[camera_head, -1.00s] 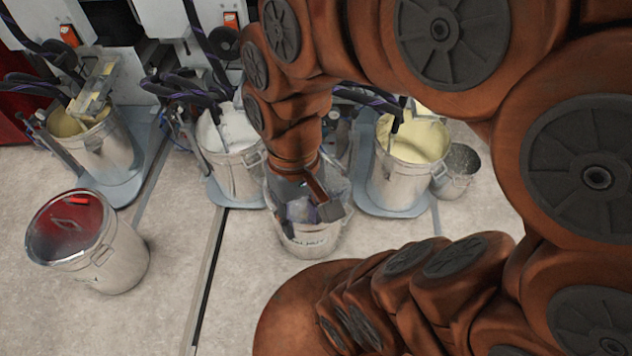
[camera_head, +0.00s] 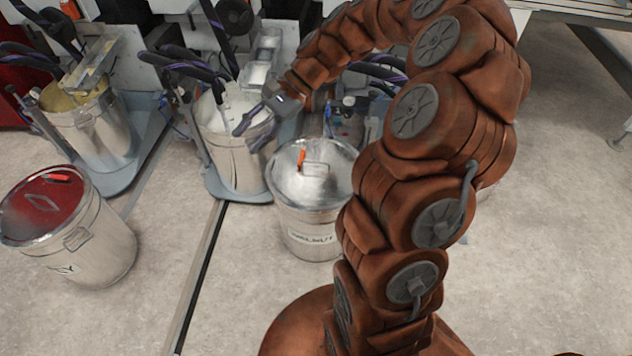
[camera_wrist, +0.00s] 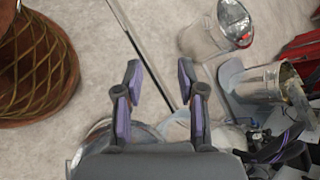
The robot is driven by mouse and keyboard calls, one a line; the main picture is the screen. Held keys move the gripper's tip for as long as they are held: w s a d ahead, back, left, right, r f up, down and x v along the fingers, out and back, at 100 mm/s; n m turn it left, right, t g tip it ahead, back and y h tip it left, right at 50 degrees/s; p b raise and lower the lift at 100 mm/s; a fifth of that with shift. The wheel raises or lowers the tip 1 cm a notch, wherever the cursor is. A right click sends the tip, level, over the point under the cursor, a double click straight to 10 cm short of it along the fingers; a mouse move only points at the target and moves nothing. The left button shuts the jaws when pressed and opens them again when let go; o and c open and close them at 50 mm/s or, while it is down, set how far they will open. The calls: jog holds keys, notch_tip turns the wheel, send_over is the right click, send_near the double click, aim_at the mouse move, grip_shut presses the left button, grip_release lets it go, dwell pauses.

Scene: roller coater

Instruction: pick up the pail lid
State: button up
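A grey metal lid (camera_head: 325,182) with a wire handle and an orange piece lies on the pail labelled WALNUT (camera_head: 310,232), at the middle of the head view. A second closed pail (camera_head: 98,245), at the left, has a lid (camera_head: 35,212) with a dark red surface, a handle and a red-orange piece; it also shows in the wrist view (camera_wrist: 205,42). My gripper (camera_head: 247,140) is up and left of the WALNUT lid, apart from it, near an open pail of white material. In the wrist view my gripper (camera_wrist: 160,75) is open, with nothing between its fingers.
The open pail of white material (camera_head: 235,155) stands behind and left of the WALNUT pail, with hoses and a machine around it. Another open pail (camera_head: 100,130) with yellowish contents stands at the back left. Floor (camera_head: 165,290) is clear between the closed pails.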

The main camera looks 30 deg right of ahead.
jog(key=w+d+f+m+t+y+b, duration=0.1)
jog(key=w+d+f+m+t+b, duration=0.15)
jog(key=d+f, duration=0.4)
jog(key=w+d+f+m+t+b, duration=0.2)
jog(key=w+d+f+m+b, duration=0.2)
jog(key=d+f, duration=0.25)
jog(key=m+t+h+b, duration=0.1)
jog(key=m+t+b, duration=0.3)
jog(key=m+b, duration=0.35)
send_near(316, 163)
jog(key=x, duration=0.2)
jog(key=shift+w+a+f+p, duration=0.2)
jog(key=shift+a+p, duration=0.1)
jog(key=shift+p, duration=0.05)
jog(key=shift+d+b+x, duration=0.2)
jog(key=shift+b+x, duration=1.65)
jog(key=shift+x, duration=1.85)
jog(key=shift+w+f, duration=0.15)
grip_shut()
